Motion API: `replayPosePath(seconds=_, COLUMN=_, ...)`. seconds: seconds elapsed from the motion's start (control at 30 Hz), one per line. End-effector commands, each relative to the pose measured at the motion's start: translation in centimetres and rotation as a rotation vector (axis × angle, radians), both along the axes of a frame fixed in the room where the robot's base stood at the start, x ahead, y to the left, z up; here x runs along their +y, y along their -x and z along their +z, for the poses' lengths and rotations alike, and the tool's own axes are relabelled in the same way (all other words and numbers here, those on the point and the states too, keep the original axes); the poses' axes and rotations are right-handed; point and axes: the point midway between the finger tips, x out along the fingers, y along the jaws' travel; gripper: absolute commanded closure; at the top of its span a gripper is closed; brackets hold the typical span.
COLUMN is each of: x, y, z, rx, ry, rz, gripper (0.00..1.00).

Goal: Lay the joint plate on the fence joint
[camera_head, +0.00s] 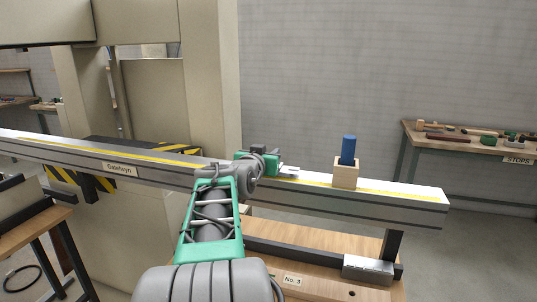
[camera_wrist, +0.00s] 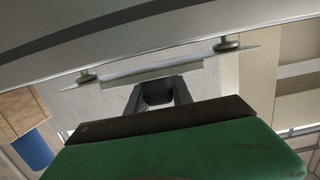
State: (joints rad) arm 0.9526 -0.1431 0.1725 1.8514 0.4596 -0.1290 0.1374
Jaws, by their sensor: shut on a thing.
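The fence (camera_head: 400,197) is a long grey beam with a yellow strip on top, running across the head view. My gripper (camera_head: 277,164) is at the fence's top, right of the machine column. In the wrist view my gripper (camera_wrist: 160,92) is shut on the joint plate, a thin pale plate (camera_wrist: 150,68) with a round knob near each end. In the head view a pale bit of the plate (camera_head: 289,172) shows beside the gripper, close to the fence top. I cannot tell whether it touches. The fence joint is not clearly visible; my gripper and arm cover that stretch.
A wooden block (camera_head: 346,174) with a blue peg (camera_head: 348,150) stands on the fence, right of my gripper. A wooden bench (camera_head: 320,285) lies below. A tool table (camera_head: 465,141) stands at the back right. The beige machine column (camera_head: 208,80) rises at the left.

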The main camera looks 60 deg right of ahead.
Motion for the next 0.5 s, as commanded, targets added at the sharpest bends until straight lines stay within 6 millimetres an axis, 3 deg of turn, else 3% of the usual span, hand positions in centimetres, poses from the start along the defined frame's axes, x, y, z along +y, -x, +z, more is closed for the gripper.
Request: replayPosePath(seconds=0.5, x=0.0, y=0.0, z=-1.1, rx=0.000, ry=0.001, rz=0.000, gripper=1.00)
